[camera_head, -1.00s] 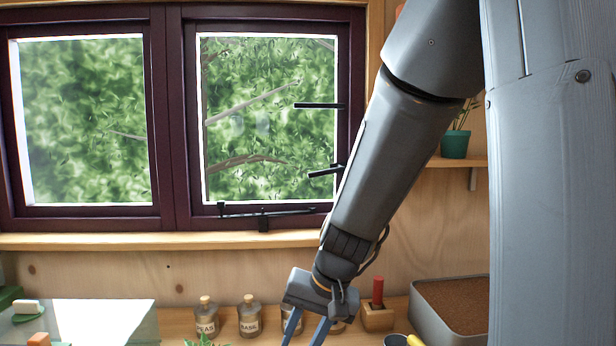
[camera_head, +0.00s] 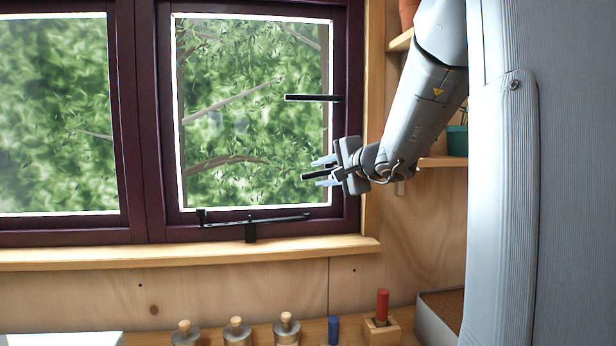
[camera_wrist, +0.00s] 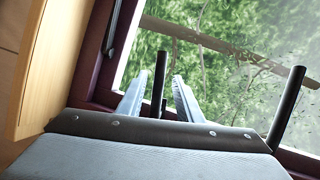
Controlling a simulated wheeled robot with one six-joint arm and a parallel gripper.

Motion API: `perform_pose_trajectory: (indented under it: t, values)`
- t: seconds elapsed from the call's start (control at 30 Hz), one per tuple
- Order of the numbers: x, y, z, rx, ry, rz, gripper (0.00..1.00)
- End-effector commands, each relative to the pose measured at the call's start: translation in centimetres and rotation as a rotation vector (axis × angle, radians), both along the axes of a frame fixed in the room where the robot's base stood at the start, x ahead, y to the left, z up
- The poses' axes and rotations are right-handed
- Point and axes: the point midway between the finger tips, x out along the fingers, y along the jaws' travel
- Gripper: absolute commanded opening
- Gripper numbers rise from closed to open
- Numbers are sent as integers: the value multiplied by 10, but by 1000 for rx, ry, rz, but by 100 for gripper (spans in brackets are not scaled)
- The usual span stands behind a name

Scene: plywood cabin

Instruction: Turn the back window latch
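The right-hand window (camera_head: 342,40) has a dark purple frame and two black bar handles on its right side, both pointing left. The upper handle (camera_head: 308,98) is clear of my gripper. The lower handle (camera_head: 308,177) tilts slightly. My gripper (camera_head: 316,171) is at the lower handle, its fingers open, one above and one below it. In the wrist view the lower handle (camera_wrist: 160,75) stands between the two blue-grey fingers, with gaps showing on both sides. The upper handle (camera_wrist: 287,105) shows at the right there. I cannot tell which handle is the task's latch.
A black stay bar (camera_head: 270,219) runs along the bottom of the frame above the wooden sill (camera_head: 180,254). Stoppered jars (camera_head: 237,332) and a red peg in a wooden block (camera_head: 381,335) stand below. A shelf (camera_head: 440,161) with a teal pot (camera_head: 457,140) is at the right.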

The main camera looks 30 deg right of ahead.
Motion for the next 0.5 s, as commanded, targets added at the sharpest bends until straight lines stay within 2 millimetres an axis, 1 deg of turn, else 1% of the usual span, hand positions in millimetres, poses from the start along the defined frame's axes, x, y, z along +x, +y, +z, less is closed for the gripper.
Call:
perform_pose_trajectory:
  t: [0.1,0.3,0.5]
  values:
    - [18,6,-6,2,5,6,32]
    - [45,9,-13,1,6,5,32]
    - [59,10,-16,0,4,3,32]
